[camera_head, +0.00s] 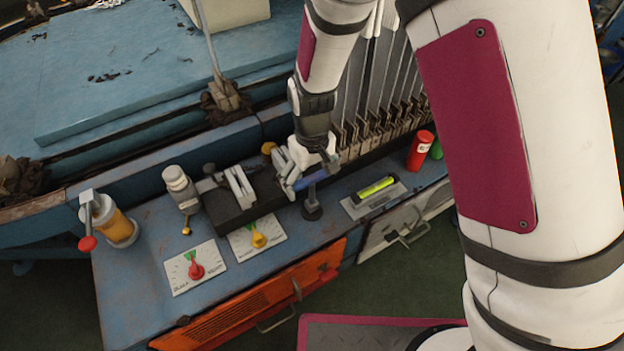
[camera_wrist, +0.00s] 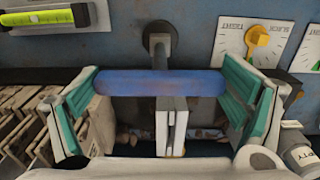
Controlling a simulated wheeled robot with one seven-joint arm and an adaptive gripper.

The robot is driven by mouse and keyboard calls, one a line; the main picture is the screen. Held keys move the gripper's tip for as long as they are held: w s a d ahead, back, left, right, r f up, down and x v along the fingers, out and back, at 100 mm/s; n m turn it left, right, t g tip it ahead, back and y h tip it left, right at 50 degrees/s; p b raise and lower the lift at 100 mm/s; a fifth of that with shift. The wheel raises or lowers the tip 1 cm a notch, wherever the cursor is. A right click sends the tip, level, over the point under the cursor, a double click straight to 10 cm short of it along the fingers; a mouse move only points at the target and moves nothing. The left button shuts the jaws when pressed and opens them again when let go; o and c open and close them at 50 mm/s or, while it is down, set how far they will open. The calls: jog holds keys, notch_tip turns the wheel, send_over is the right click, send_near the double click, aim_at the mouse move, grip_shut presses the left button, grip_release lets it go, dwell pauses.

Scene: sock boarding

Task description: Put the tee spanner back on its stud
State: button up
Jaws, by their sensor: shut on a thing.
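The tee spanner has a blue crossbar (camera_head: 311,180), which also shows in the wrist view (camera_wrist: 160,83). My gripper (camera_head: 305,173) is shut on the crossbar, with a teal pad (camera_wrist: 78,97) at one end and another pad (camera_wrist: 240,95) at the other. A grey shank (camera_wrist: 160,55) runs from the crossbar towards a round black base (camera_wrist: 160,38) on the blue bench. In the head view the black stud base (camera_head: 312,210) stands right below the crossbar. I cannot tell whether the shank is seated on the stud or just above it.
A spirit level (camera_head: 375,188) lies right of the stud. Two dial plates, one with a yellow knob (camera_head: 259,240) and one with a red knob (camera_head: 196,271), lie left. A red canister (camera_head: 420,150) stands at right. A row of metal plates (camera_head: 385,125) stands behind.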

jog(key=shift+f, duration=0.4)
jog(key=shift+f+b, duration=0.15)
jog(key=shift+b, duration=0.15)
jog(key=o, duration=1.2)
jog(key=shift+c, duration=0.2)
notch_tip(320, 180, up, 13)
jog(key=p, duration=0.4)
jog(key=shift+p, duration=0.3)
